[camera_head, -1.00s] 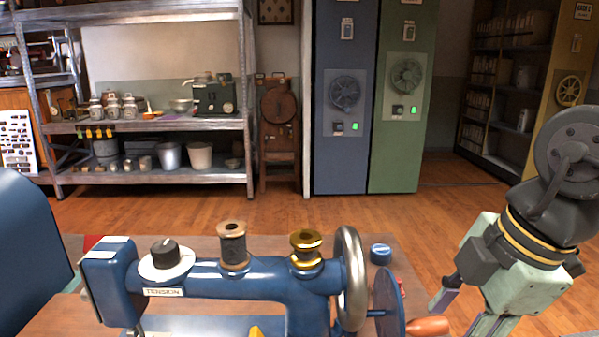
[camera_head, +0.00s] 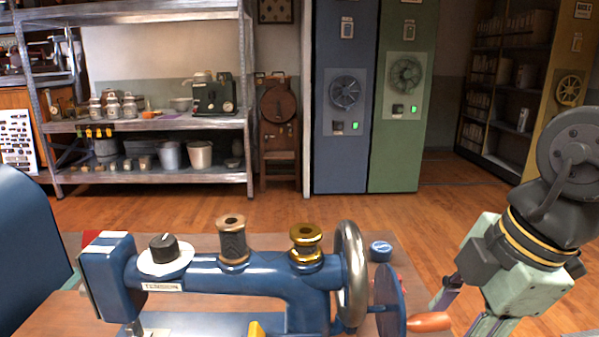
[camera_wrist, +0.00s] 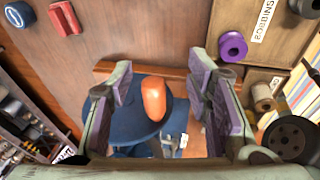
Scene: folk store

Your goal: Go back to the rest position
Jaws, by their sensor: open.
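My gripper (camera_head: 462,312) is at the lower right of the head view, pointing down, just right of the blue sewing machine (camera_head: 225,281). In the wrist view my gripper (camera_wrist: 160,92) shows two purple-padded fingers wide apart. The orange crank handle (camera_head: 429,321) of the machine sticks out from a blue disc (camera_head: 389,300) toward my gripper. In the wrist view the orange handle (camera_wrist: 153,98) shows in the gap between the fingers, with clear space on both sides. The fingertips are partly cut off in the head view.
A blue round tin (camera_head: 381,250) lies on the table right of the machine. The wrist view shows a red item (camera_wrist: 64,18), a purple spool (camera_wrist: 233,46) and a wooden bobbin tray (camera_wrist: 256,82). Open floor (camera_head: 330,210) lies beyond the table, before shelves and cabinets.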

